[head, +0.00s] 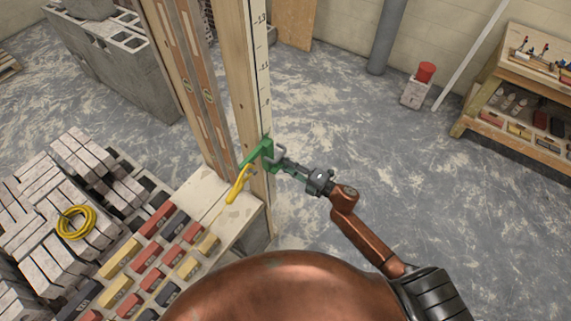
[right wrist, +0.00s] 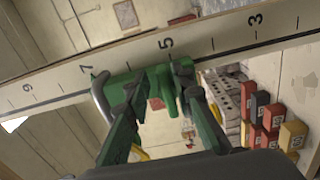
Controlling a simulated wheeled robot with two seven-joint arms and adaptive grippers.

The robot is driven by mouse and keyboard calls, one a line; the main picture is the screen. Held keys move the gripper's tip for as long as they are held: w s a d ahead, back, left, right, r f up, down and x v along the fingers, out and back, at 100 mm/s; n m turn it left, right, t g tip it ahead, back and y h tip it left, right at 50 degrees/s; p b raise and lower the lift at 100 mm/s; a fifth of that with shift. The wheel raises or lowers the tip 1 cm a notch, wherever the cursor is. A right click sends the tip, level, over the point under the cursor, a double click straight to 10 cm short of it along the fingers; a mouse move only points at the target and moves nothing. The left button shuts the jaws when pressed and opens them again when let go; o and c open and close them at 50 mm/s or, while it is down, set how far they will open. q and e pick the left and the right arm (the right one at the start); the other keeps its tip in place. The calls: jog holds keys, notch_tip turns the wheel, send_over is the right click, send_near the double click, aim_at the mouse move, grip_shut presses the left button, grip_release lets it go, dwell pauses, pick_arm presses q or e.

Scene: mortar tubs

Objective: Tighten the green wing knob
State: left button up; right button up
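A green clamp (head: 259,150) sits on the upright wooden post (head: 247,80), which carries a numbered scale. In the right wrist view the green wing knob (right wrist: 166,92) stands out from the clamp body (right wrist: 140,82). A curved grey metal piece (right wrist: 99,98) shows at the clamp's left. My right gripper (right wrist: 162,88) reaches the clamp from the right in the head view (head: 283,163). Its two fingers are spread, one on either side of the knob, with gaps visible; I cannot tell whether either touches it. My left gripper is not in view.
A yellow handle-like piece (head: 238,185) hangs by the clamp. Coloured bricks (head: 158,220) lie at lower left, with grey blocks and a yellow coil (head: 75,222) beyond. A wooden shelf (head: 535,75) stands at far right.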

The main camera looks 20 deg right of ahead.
jog(key=shift+o, duration=0.3)
jog(key=shift+f, duration=0.1)
jog(key=v, duration=1.2)
